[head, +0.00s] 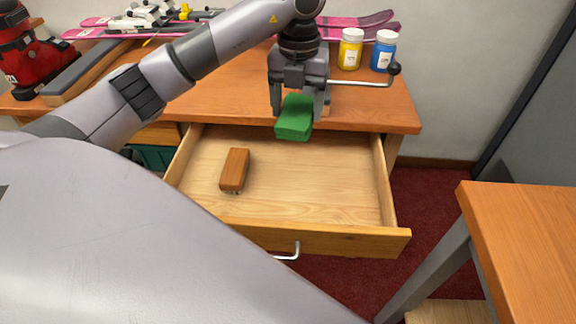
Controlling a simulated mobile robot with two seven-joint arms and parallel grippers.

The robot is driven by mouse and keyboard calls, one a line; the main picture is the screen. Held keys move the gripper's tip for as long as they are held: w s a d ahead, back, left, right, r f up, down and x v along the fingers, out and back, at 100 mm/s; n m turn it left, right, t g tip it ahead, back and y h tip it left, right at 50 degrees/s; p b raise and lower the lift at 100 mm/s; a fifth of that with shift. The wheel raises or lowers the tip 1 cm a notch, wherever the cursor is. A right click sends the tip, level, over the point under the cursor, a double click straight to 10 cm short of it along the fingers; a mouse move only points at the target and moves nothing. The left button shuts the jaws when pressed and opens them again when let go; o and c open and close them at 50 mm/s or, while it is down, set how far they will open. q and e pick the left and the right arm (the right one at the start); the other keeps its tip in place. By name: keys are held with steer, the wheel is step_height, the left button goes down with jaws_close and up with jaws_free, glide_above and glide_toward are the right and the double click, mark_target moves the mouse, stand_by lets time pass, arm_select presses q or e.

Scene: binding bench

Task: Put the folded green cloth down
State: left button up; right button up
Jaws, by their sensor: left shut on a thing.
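The folded green cloth (295,118) is a small bright green block shape. My left gripper (299,102) is shut on it and points downward. It holds the cloth over the back part of an open wooden drawer (330,190), near the bench's front edge. The cloth appears to be above the drawer floor, though its exact height is hard to tell. My right gripper is not in view.
A brown wooden-backed brush (235,170) lies in the drawer's left part; the drawer's middle and right are bare. Yellow (350,49) and blue (383,50) jars, pink skis (370,27) and a red boot (30,50) are on the bench (390,108). Another table (525,230) stands at right.

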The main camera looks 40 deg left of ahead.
arm_select(q)
steer(key=shift+w+a+n, duration=0.1)
steer(key=shift+w+n, duration=0.3)
steer(key=shift+n, duration=0.2)
steer(key=b, duration=0.2)
glide_above(296, 183)
step_height(296, 183, down, 14)
steer(key=shift+f, duration=0.2)
steer(key=shift+f+b, duration=0.4)
steer(key=shift+f, duration=2.15)
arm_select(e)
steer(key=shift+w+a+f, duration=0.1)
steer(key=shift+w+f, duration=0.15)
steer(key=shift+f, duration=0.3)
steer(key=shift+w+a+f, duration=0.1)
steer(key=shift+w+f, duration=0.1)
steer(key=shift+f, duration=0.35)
arm_select(q)
steer(key=shift+f, duration=0.15)
steer(key=o, duration=0.9)
steer(key=shift+o, duration=0.2)
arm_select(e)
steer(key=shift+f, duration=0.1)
